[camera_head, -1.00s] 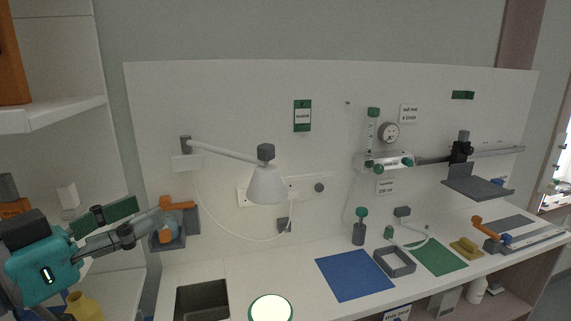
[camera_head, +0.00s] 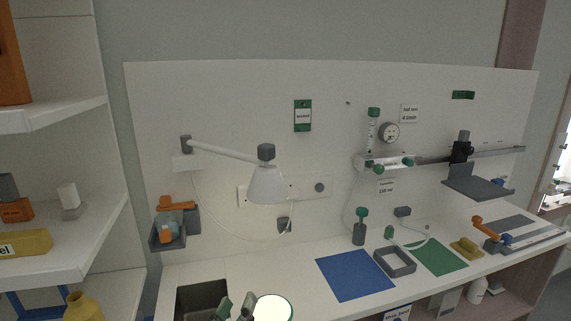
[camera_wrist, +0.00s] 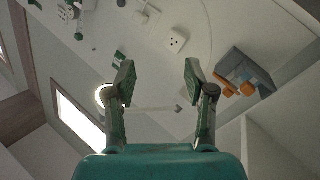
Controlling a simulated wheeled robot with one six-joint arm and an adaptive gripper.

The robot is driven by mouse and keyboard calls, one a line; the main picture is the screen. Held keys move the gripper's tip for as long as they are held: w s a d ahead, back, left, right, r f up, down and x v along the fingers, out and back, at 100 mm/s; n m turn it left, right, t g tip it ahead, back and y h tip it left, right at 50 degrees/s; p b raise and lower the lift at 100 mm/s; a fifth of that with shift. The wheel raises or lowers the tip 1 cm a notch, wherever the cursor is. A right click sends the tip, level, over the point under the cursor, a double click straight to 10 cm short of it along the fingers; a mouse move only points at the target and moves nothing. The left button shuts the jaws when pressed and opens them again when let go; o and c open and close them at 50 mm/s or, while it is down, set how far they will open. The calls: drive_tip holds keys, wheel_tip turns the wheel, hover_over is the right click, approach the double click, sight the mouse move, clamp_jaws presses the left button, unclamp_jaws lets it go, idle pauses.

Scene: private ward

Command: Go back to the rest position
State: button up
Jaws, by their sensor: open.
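My gripper (camera_wrist: 158,78) is open and empty in the wrist view, with its two green-padded fingers spread wide apart and nothing between them. In the head view only the tips of my gripper (camera_head: 235,308) show at the bottom edge, in front of the counter beside the bright round disc (camera_head: 273,307). The rest of my arm is out of the head picture.
A grey wall bin (camera_head: 169,240) with orange items hangs left of the lamp (camera_head: 266,184). A dark sunken basin (camera_head: 202,298) lies near my fingertips. Shelves (camera_head: 85,250) stand at the left. A blue mat (camera_head: 354,275) and grey square frame (camera_head: 395,262) lie on the counter.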

drive_tip(key=s+d+f+n+g+y, duration=0.1)
drive_tip(key=s+d+f+n+y, duration=0.1)
drive_tip(key=d+f, duration=0.4)
drive_tip(key=s+d+f+n+y, duration=0.15)
drive_tip(key=d+f, duration=0.25)
drive_tip(key=f, duration=0.5)
drive_tip(key=s+d+f+g+y, duration=0.2)
drive_tip(key=s+d+f, duration=0.65)
drive_tip(key=s, duration=0.25)
drive_tip(key=s+d+f+m, duration=0.1)
drive_tip(key=s+d, duration=0.2)
drive_tip(key=s, duration=0.3)
drive_tip(key=s+d+f+m, duration=0.1)
drive_tip(key=s+d, duration=0.1)
drive_tip(key=s, duration=0.5)
drive_tip(key=s+d+r+m, duration=0.2)
drive_tip(key=s+r, duration=0.1)
drive_tip(key=s, duration=0.4)
drive_tip(key=s+d+r+m+h, duration=0.1)
drive_tip(key=s+d+r+m, duration=0.1)
drive_tip(key=s, duration=0.5)
wheel_tip(320, 180, up, 3)
drive_tip(key=shift+s+d+f+m, duration=0.2)
drive_tip(key=shift+s+d+m, duration=0.1)
drive_tip(key=shift+m, duration=0.15)
